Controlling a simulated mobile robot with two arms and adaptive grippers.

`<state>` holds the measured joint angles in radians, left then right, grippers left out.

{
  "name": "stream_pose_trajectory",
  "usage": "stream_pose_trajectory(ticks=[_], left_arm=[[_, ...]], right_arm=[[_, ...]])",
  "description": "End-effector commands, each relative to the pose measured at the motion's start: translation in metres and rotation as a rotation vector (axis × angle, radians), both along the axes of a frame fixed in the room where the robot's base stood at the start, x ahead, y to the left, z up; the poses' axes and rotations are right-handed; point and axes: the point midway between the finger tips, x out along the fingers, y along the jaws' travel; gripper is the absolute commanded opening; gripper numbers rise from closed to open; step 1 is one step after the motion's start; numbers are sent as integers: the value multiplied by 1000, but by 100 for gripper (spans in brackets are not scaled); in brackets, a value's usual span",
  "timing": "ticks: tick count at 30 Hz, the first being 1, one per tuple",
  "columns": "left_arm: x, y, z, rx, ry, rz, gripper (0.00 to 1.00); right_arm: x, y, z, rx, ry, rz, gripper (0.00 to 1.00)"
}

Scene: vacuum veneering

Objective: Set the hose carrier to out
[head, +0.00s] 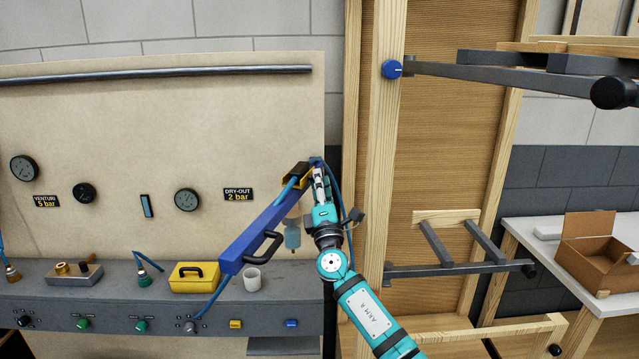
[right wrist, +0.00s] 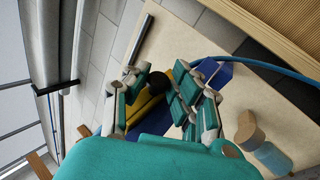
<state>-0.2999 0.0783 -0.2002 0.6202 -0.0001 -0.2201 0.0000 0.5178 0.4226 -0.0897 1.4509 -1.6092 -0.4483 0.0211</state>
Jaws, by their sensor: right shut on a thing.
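The hose carrier (head: 262,228) is a long blue bar with a black handle (head: 263,247) near its lower end. It slants in front of the wall panel, from lower left to upper right, with a blue hose along it. My right gripper (head: 317,172) is at its upper end, by a black and yellow end piece (head: 297,173), and is shut on the carrier there. In the right wrist view a black round part and a yellow part show between the fingers (right wrist: 155,95), with the blue bar (right wrist: 218,76) behind. The exact contact is partly hidden. My left gripper is out of view.
A grey console (head: 60,297) with knobs, a yellow box (head: 194,277) and a white cup (head: 252,280) lies below the carrier. A clear bowl (head: 292,238) hangs behind it. A wooden rack post (head: 382,160) stands right of the panel. A white table (head: 530,232) is farther right.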

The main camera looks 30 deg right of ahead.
Motion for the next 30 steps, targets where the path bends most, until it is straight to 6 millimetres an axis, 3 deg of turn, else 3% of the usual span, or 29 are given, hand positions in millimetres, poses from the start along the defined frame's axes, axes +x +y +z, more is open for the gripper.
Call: stream_pose_trajectory(ticks=[7, 15, 19, 28, 29, 30], left_arm=[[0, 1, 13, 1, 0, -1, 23], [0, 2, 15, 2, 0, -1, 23], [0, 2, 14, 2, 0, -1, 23], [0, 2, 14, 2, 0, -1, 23], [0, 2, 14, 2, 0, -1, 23], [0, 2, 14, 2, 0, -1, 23]], right_arm=[[-33, 45, 0, 7, 0, 13, 0], [-75, 97, -1, 6, -1, 11, 0], [-84, 106, 0, 4, 0, 9, 0], [-85, 107, 0, 2, -1, 7, 0], [-85, 107, 0, 2, -1, 7, 25], [-84, 107, 0, 2, -1, 7, 30]])
